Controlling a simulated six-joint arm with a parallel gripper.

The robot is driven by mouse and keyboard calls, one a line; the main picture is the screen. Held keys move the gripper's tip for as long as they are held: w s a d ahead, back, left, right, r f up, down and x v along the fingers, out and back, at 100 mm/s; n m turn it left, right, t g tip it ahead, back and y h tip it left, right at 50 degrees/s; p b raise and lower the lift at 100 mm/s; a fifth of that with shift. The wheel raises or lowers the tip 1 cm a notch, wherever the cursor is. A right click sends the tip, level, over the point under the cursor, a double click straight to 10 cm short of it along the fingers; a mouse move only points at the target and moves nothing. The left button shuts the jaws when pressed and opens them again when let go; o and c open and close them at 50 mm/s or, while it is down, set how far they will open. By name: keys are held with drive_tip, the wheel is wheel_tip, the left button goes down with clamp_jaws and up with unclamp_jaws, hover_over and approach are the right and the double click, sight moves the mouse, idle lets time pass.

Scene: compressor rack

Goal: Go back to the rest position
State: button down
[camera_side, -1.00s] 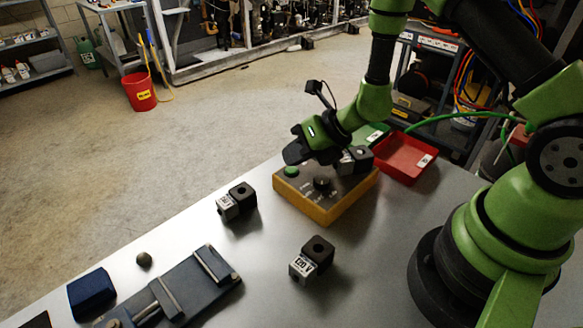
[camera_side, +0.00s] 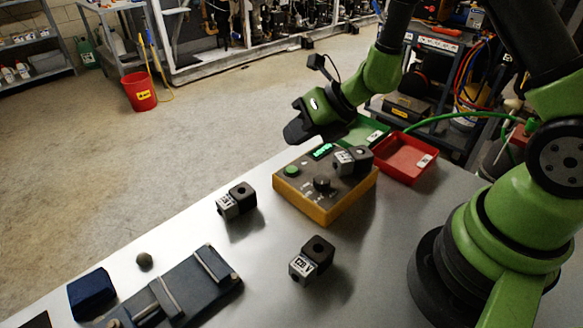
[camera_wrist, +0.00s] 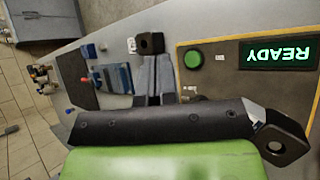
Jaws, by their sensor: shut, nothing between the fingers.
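My gripper (camera_side: 298,132) is above the far-left edge of the yellow test box in the side view, shut and empty. In the wrist view my shut gripper (camera_wrist: 155,85) points up the picture, left of the box. The yellow test box (camera_side: 318,208) has a green button (camera_side: 291,171), a dark knob (camera_side: 321,184) and a lit green display (camera_side: 323,151). The display (camera_wrist: 278,54) reads READY, upside down in the wrist view. A dark block with a white label (camera_side: 352,160) sits on the box's far right part.
Two labelled dark blocks stand on the metal table, one left of the box (camera_side: 237,200) and one in front (camera_side: 312,260). A red tray (camera_side: 405,158) and a green tray (camera_side: 362,132) lie behind. A blue block (camera_side: 92,294), ball (camera_side: 144,260) and vise (camera_side: 185,290) are front left.

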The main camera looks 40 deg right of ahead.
drive_tip(key=shift+a+r, duration=0.15)
drive_tip(key=shift+r, duration=0.25)
drive_tip(key=s+a+r+n+g+y, duration=0.1)
drive_tip(key=s+a+r+n, duration=0.25)
drive_tip(key=r+n, duration=0.4)
drive_tip(key=s+a+r+n+g+y, duration=0.1)
drive_tip(key=s+a+r+n+y, duration=0.1)
drive_tip(key=s+r+n, duration=0.5)
drive_tip(key=s+d+r+n+t+h, duration=0.1)
drive_tip(key=s+d+r+n+h, duration=0.1)
drive_tip(key=n, duration=0.7)
drive_tip(key=s+d+r+n+h, duration=0.2)
drive_tip(key=s+d+n+h, duration=0.2)
drive_tip(key=s+n, duration=0.3)
drive_tip(key=n, duration=0.3)
drive_tip(key=shift+d+r+t, duration=0.15)
drive_tip(key=shift+r+t, duration=0.15)
drive_tip(key=shift+t, duration=0.1)
